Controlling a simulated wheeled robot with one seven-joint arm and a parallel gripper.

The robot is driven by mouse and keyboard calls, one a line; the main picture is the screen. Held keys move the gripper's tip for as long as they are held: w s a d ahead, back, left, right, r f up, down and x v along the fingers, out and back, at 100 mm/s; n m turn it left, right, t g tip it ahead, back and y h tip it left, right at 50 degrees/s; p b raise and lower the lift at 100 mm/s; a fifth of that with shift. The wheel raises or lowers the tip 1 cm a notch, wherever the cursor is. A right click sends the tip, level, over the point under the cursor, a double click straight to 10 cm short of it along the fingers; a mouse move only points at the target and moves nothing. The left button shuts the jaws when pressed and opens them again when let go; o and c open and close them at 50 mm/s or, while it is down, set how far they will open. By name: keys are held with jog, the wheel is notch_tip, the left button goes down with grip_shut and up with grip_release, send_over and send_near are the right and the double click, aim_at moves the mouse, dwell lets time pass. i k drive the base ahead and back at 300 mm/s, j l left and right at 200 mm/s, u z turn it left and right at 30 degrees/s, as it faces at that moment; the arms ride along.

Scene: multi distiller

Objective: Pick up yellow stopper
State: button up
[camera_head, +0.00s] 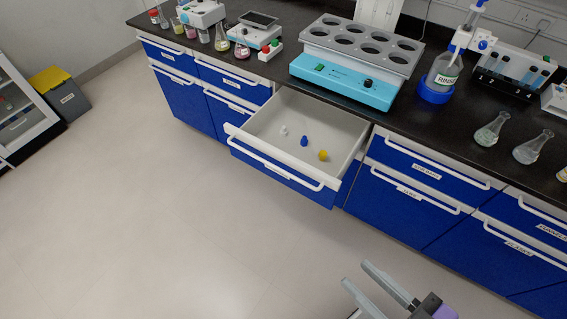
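The yellow stopper (323,155) lies in the open drawer (345,130), toward the drawer's front right. A blue stopper (304,141) lies to its left and a small white stopper (284,130) lies farther left. My gripper (356,289) is at the bottom of the view, over the floor and in front of the cabinets. Its two fingers are apart with nothing between them. It is well clear of the drawer and the yellow stopper. Part of my gripper is cut off by the lower edge.
The drawer front with its white handle (275,163) juts out from the blue cabinets. A multi-hole heating bath (345,82) stands on the black counter above. Flasks (491,129) stand on the right. The floor (170,220) at left is clear; a yellow-lidded bin (66,98) stands far left.

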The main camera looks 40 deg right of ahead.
aim_at(322, 154)
jog(key=z, duration=1.8)
jog(key=i+j+u, duration=0.2)
jog(key=j, duration=0.3)
jog(key=i+j+u, duration=0.2)
jog(key=j, duration=0.3)
jog(key=i+j+u, duration=0.25)
jog(key=j, duration=0.25)
jog(key=i+j+u, duration=0.2)
jog(key=j, duration=0.25)
jog(key=i+j+u, duration=0.2)
jog(key=k+j+u, duration=0.05)
